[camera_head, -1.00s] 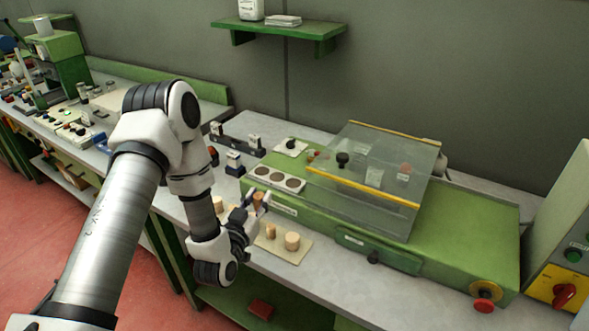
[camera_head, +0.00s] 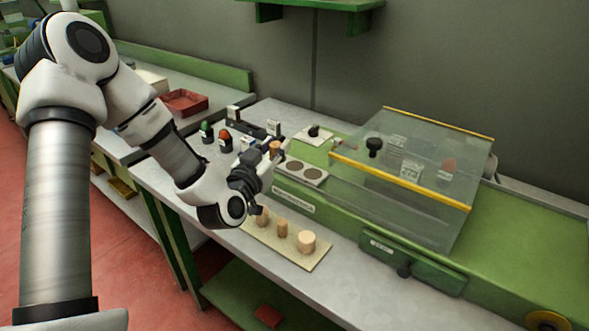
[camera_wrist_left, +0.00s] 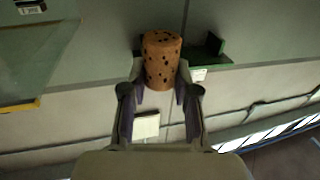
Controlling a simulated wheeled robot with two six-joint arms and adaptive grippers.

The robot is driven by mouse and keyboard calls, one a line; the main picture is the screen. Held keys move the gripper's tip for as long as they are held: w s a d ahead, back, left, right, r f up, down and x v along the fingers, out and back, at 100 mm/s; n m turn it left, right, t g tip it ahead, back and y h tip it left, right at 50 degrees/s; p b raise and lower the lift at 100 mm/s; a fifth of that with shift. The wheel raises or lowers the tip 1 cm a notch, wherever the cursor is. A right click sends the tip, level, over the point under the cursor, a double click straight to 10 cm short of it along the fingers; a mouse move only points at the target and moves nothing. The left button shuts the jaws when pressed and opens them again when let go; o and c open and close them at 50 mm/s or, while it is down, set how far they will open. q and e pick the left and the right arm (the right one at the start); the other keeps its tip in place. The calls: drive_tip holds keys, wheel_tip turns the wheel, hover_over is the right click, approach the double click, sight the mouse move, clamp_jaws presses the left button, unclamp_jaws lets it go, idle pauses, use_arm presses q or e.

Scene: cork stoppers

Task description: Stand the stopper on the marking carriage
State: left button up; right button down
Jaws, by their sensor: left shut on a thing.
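My left gripper (camera_head: 270,152) is shut on a brown speckled cork stopper (camera_wrist_left: 161,60), which stands out beyond the fingertips in the left wrist view. In the head view the held stopper (camera_head: 275,147) is small and partly covered by the fingers, near the left end of a pale plate with round dark spots (camera_head: 301,172) on the green machine. I take this plate to be the marking carriage; its left end is hidden behind the gripper. The stopper seems to be above it, but I cannot tell the gap. My right gripper is not in view.
A tan mat (camera_head: 318,262) with several pale stoppers lies before the green machine (camera_head: 480,230). A clear cover with yellow edges (camera_head: 400,205) stands right of the plate. Black-based stamps (camera_head: 226,143) stand behind the gripper. A red tray (camera_head: 184,103) is farther left.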

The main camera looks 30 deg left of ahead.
use_arm(q)
drive_tip(key=w, duration=0.1)
drive_tip(key=w+d, duration=0.1)
drive_tip(key=w, duration=0.1)
drive_tip(key=w+b, duration=0.1)
drive_tip(key=w, duration=0.1)
drive_tip(key=shift+w+d+f, duration=0.15)
drive_tip(key=shift+d+f, duration=0.05)
drive_tip(key=shift+f, duration=0.05)
drive_tip(key=shift+w+f, duration=0.1)
drive_tip(key=shift+w, duration=0.25)
wheel_tip(320, 180, down, 4)
drive_tip(key=b, duration=0.3)
drive_tip(key=shift+r, duration=0.3)
drive_tip(key=o, duration=0.7)
drive_tip(key=shift+o, duration=0.2)
